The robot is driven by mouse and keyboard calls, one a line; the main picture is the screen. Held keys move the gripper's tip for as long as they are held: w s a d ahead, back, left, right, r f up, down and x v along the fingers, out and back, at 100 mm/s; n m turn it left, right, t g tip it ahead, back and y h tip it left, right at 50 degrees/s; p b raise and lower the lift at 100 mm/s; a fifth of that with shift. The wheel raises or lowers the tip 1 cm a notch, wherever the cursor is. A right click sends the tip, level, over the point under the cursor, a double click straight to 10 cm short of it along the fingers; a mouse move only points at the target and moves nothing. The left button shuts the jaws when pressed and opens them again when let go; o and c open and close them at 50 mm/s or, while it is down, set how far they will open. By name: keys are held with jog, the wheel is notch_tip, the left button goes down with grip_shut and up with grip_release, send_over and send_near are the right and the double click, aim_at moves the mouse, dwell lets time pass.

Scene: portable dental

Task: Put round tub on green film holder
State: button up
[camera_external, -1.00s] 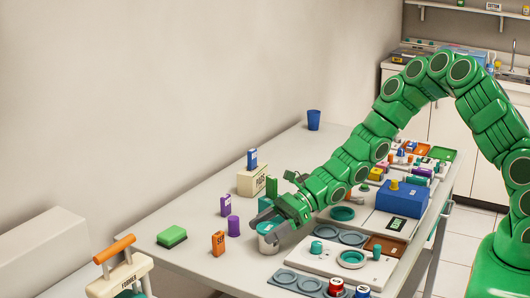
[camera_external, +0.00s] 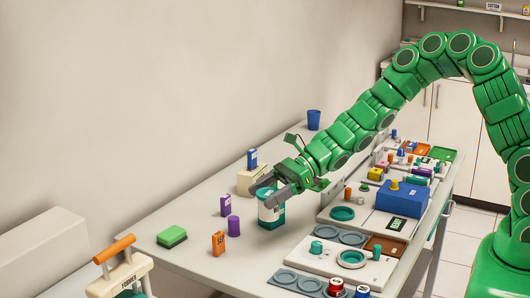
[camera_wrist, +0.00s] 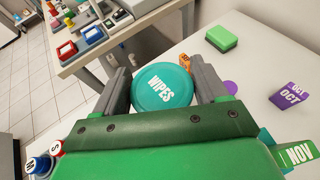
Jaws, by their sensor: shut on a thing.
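The round tub (camera_external: 270,217) is white and teal with a teal lid. In the wrist view its lid, marked WIPES (camera_wrist: 163,84), sits between my fingers. My gripper (camera_external: 277,198) is shut on the tub's sides and holds it roughly upright, seemingly above the table. The green film holder, marked NOV (camera_wrist: 297,155), shows at the lower right of the wrist view, partly cut off by the frame and my gripper body. In the external view it is hidden behind my gripper and the tub.
A purple OCT holder (camera_external: 225,205), a purple cylinder (camera_external: 233,226) and an orange box (camera_external: 218,243) stand left of the tub. A green sponge-like block (camera_external: 172,236) lies farther left. Trays and a blue box (camera_external: 401,197) fill the right side. A blue cup (camera_external: 313,120) stands behind.

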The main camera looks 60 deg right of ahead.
aim_at(268, 191)
jog(key=r, duration=0.9)
jog(key=shift+w+d+r, duration=0.1)
jog(key=shift+d, duration=0.3)
jog(key=s+d+m+t+h, duration=0.2)
jog(key=s+d+m, duration=0.1)
jog(key=d, duration=1.6)
jog(key=s+d+m+t+h, duration=0.2)
jog(key=s+d, duration=0.1)
jog(key=d, duration=1.6)
jog(key=shift+w+d+f, duration=0.55)
jog(key=shift+w+f, duration=1.8)
jog(key=shift+f, duration=0.7)
jog(key=shift+w+d+f, duration=0.55)
jog(key=shift+w+f, duration=1.75)
jog(key=shift+f, duration=0.75)
jog(key=shift+w+d+f, duration=0.55)
jog(key=shift+w+f, duration=1.8)
jog(key=shift+f, duration=0.7)
jog(key=shift+f, duration=0.1)
